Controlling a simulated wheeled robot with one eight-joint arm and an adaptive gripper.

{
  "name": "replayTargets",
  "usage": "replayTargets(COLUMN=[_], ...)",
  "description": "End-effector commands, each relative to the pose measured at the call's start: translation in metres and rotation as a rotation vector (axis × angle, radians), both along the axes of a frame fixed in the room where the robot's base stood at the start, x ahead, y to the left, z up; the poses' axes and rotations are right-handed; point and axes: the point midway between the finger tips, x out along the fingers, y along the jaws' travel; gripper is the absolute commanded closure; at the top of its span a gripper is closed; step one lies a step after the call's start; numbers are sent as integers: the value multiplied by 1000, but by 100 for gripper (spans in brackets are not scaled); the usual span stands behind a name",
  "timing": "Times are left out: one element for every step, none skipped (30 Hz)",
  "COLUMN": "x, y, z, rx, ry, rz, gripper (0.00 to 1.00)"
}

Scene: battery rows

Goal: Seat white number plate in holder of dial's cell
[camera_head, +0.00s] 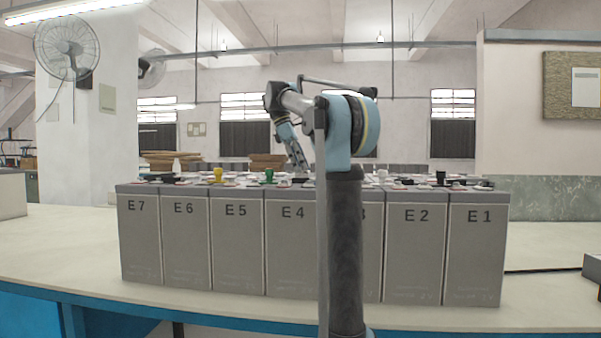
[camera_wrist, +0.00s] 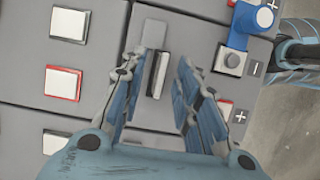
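In the wrist view my gripper (camera_wrist: 160,65) is open, its two blue fingers pointing at a cell top. Between the fingers is a narrow grey upright piece (camera_wrist: 153,35) with a paler, whitish face (camera_wrist: 158,75). I cannot tell whether this is the holder alone or a holder with the white number plate in it. A gap shows on the right finger's side; the left finger is very close to it. In the head view my gripper (camera_head: 299,160) is low over the row, behind cell E4 (camera_head: 292,240). I cannot make out the dial.
White square caps (camera_wrist: 63,82), one red-rimmed, lie left of my gripper. A blue connector (camera_wrist: 243,30) with a grey terminal stands close on the right. In the head view green (camera_head: 269,176) and yellow (camera_head: 218,175) pieces stand on the cells. The bench front (camera_head: 180,315) is clear.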

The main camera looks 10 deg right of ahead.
Motion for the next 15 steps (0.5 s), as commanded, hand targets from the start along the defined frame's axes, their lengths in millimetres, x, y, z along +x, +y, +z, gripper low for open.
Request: replayTargets(x=[1,2,3,4,5,5,6,7,8,9,9,10,10,11,11], y=[4,5,8,10,12,14,16,18,21,23,24,26,28,29,30], z=[8,13,19,24,29,36,41,46,52,56,60,66,69,73,77], rx=[0,0,0,0,0,0,0,0,0,0,0,0,0,0,0], ry=[1,1,1,1,0,0,0,0,-1,-1,1,0,0,0,0], rz=[2,2,2,2,1,1,1,1,1,1,2,1,1,1,0], gripper=[71,71,71,71,71,71,71,71,71,71,71,71,71,71,71])
